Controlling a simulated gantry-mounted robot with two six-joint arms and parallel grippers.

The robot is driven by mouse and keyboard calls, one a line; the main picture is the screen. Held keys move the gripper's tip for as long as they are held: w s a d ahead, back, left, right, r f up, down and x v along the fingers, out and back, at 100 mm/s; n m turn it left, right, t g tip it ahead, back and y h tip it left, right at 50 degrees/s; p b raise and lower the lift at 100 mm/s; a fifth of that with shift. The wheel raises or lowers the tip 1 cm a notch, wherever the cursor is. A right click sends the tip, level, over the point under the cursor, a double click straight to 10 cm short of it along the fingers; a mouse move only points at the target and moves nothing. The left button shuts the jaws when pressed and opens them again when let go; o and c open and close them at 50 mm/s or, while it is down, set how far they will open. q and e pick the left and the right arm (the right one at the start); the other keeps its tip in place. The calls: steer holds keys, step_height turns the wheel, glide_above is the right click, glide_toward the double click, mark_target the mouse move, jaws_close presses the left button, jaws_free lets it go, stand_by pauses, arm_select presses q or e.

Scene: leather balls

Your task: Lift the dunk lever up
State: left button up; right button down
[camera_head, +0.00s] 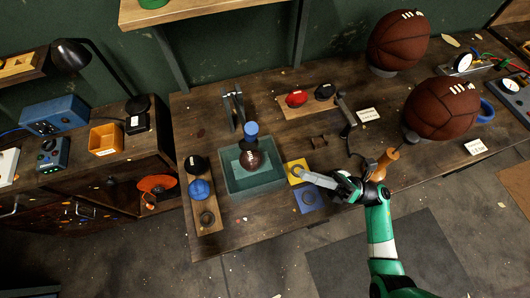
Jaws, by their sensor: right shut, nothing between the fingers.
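A teal water tub (228,185) stands on the wooden workbench, left of centre. A small dark brown ball (251,160) sits low inside it, under a blue knob (251,128). An upright metal frame (228,108) stands just behind the tub. The blue knob appears to be the dunk lever's handle, though the linkage is too small to tell. My right gripper (304,177) is shut and empty, pointing left, over the yellow and blue pads right of the tub and apart from the tub and knob. My left gripper is out of view.
A yellow pad (297,167) and blue pad (310,207) lie beside the tub. A board with black and blue knobs (199,189) lies left. A dark upright lever (345,108), an orange handle (384,163) and two large leather balls (440,108) stand right.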

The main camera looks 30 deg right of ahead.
arm_select(q)
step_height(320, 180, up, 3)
steer(key=p, duration=0.3)
arm_select(e)
steer(key=d+r+x, duration=0.2)
steer(key=x, duration=1.1)
steer(key=shift+w, duration=0.4)
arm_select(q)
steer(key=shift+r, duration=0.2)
arm_select(e)
steer(key=shift+r, duration=0.1)
